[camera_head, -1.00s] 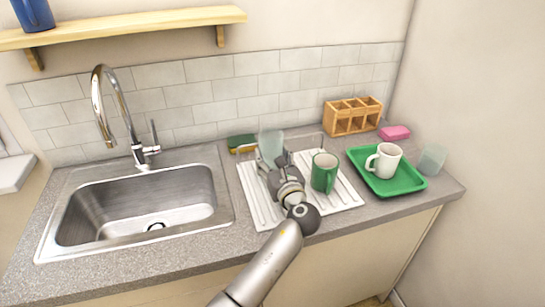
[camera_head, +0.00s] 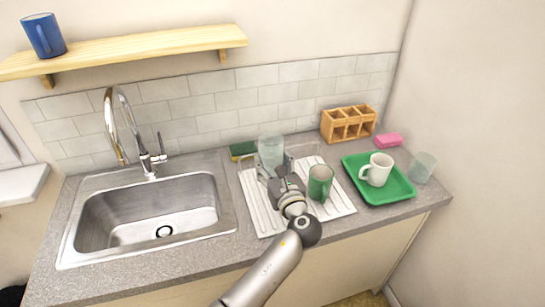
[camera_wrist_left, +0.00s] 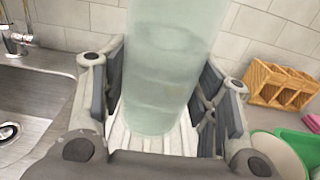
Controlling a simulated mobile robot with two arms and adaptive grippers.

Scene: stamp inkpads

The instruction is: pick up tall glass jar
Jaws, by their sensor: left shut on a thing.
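The tall glass jar (camera_head: 270,150) is pale green and translucent. It stands upright at the back of the white drying rack (camera_head: 256,212). My left gripper (camera_head: 278,168) reaches over the rack from the front and is shut on the jar. In the left wrist view the jar (camera_wrist_left: 168,70) rises between the two finger pads of the gripper (camera_wrist_left: 160,105). The jar's base is close to the ribbed rack; I cannot tell if it touches. My right gripper is out of view.
A green tray (camera_head: 400,190) holds a white mug (camera_head: 376,168). A glass (camera_head: 422,168), a wooden caddy (camera_head: 348,123), a pink sponge (camera_head: 388,140) and a sponge (camera_head: 242,150) lie around. The sink (camera_head: 150,210) is left.

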